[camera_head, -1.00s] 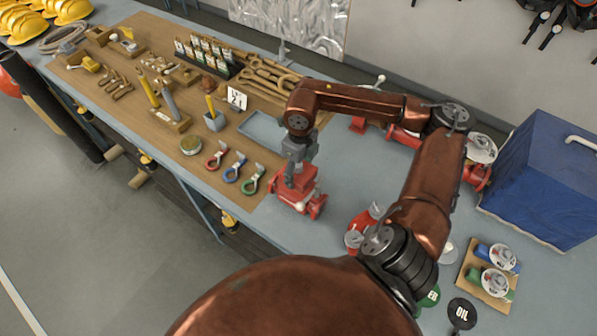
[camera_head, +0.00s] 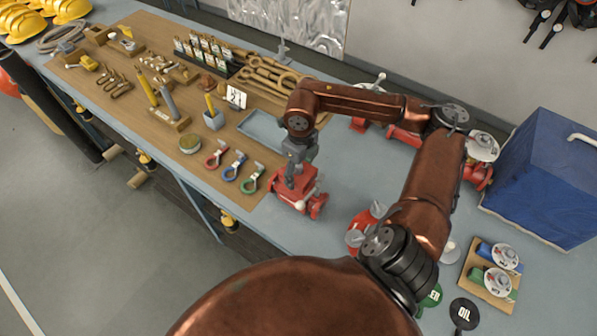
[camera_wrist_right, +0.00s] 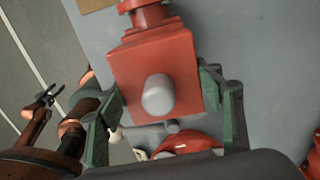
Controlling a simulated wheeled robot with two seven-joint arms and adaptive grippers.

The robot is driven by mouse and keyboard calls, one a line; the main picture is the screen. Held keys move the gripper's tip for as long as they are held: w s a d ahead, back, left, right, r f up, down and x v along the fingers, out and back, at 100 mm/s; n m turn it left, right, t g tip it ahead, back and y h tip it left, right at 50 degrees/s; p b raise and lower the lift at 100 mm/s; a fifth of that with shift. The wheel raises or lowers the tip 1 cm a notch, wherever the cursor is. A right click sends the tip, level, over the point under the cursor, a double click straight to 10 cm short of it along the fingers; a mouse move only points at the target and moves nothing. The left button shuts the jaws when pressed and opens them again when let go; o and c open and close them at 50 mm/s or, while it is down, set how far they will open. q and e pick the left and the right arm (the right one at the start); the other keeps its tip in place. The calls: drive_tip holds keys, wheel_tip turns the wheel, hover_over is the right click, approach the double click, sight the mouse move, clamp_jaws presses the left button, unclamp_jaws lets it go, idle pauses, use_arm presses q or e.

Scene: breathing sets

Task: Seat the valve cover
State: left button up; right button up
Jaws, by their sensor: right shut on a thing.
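My right gripper (camera_head: 299,165) points down over the front part of the bench. Another red valve part (camera_head: 358,236) stands on the bench to the right, partly behind my arm. Whether the held cover touches the bench is hidden. An arm end, probably my left gripper (camera_wrist_right: 42,100), shows small in the wrist view.
A blue tray (camera_head: 262,131) and red, blue and green ring-handled pieces (camera_head: 234,166) lie to the left. A blue box (camera_head: 545,180) stands at the right. A board with blue and green valves (camera_head: 471,270) lies near it.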

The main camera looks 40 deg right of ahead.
sight(299, 178)
drive_tip(key=shift+f+b, duration=1.4)
drive_tip(key=shift+f, duration=0.2)
drive_tip(key=o, duration=1.6)
drive_tip(key=shift+o, duration=0.2)
wheel_tip(299, 178, up, 12)
drive_tip(key=shift+s+d+r, duration=0.1)
